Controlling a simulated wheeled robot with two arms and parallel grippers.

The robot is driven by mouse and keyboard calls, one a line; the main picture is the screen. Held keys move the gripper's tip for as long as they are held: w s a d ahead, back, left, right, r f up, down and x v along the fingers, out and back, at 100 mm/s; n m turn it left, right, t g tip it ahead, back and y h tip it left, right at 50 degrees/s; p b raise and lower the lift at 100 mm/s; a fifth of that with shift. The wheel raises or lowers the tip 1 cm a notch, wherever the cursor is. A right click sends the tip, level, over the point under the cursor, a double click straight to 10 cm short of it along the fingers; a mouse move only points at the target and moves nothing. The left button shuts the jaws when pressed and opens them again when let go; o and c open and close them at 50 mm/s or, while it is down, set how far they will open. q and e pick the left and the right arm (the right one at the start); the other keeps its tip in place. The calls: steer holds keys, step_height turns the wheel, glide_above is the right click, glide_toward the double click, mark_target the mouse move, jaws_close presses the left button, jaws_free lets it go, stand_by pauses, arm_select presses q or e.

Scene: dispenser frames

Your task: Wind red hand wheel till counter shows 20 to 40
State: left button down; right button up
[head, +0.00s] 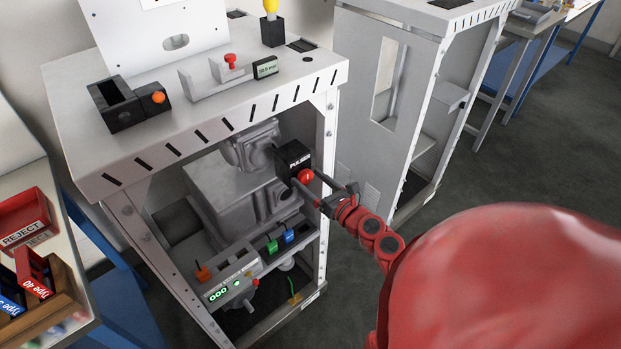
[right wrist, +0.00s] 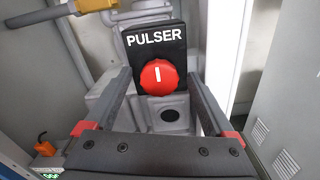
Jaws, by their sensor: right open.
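The red hand wheel (head: 305,176) is a round knob on the black box marked PULSER (head: 293,157), inside the open front of the dispenser frame. In the right wrist view the wheel (right wrist: 158,77) faces me, with its white mark upright. My right gripper (head: 304,178) is open, its two fingers reaching to either side of the wheel. In the right wrist view a gap shows between each finger and the wheel. The counter (head: 217,294), low on the frame, has green lit digits that seem to read 000. My left gripper is not in view.
The frame's right post (head: 325,190) stands close to my right arm. Green and blue clips (head: 280,240) and an orange knob (head: 203,272) sit below the pulser. A second grey frame (head: 410,110) stands behind right. Red REJECT bin (head: 25,215) is at left.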

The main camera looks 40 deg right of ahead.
steer(key=shift+w, duration=0.1)
steer(key=c, duration=1.4)
steer(key=shift+m, duration=0.3)
